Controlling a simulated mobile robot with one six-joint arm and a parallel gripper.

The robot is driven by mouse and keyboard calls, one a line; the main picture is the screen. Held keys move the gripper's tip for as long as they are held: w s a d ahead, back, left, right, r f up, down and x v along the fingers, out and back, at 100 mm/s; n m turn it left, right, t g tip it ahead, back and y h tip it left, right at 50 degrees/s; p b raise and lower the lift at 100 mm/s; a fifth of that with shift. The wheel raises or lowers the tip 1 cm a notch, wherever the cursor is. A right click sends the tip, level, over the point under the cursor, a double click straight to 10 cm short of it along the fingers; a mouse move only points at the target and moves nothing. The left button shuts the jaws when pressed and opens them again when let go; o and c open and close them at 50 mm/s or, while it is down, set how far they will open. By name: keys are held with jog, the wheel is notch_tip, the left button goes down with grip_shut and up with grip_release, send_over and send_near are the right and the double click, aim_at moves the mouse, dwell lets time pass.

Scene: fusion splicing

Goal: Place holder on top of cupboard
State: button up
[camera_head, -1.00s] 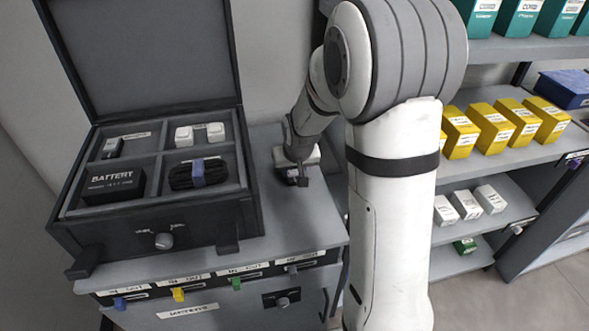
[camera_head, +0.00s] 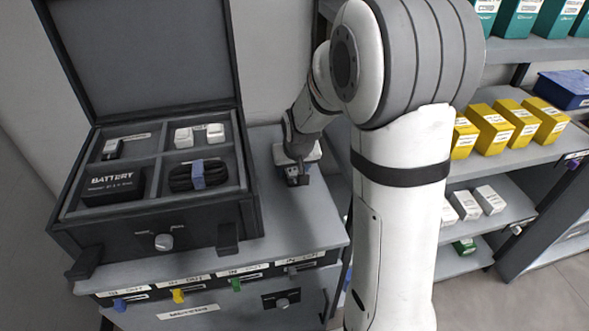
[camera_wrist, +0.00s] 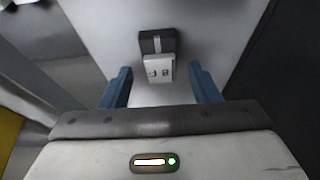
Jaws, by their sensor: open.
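The holder (camera_wrist: 157,57), a small block with a dark upper part and a white lower part, stands on the grey cupboard top (camera_wrist: 199,22) in the wrist view. My gripper (camera_wrist: 162,80) is open, and its two blue fingers are apart. The holder shows between and beyond the fingertips, with no visible contact. In the head view my gripper (camera_head: 297,178) is low over the cupboard top (camera_head: 283,222), right of the open case. A small dark shape under it may be the holder, but my gripper partly hides it.
An open black case (camera_head: 150,225) with a battery (camera_head: 112,187), a coiled cable (camera_head: 197,176) and small white parts fills the left of the cupboard. Shelves with yellow boxes (camera_head: 490,128) stand at right. The cupboard top in front of my gripper is clear.

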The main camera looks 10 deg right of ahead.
jog(key=v, duration=1)
jog(key=s+r+g, duration=0.1)
jog(key=s+g, duration=0.1)
jog(key=s, duration=1.8)
jog(key=shift+s+d+r+p, duration=0.35)
jog(key=shift+s, duration=0.05)
jog(key=shift+r, duration=0.1)
jog(key=w+p+v, duration=0.1)
jog(key=p+v, duration=0.5)
jog(key=shift+r, duration=0.35)
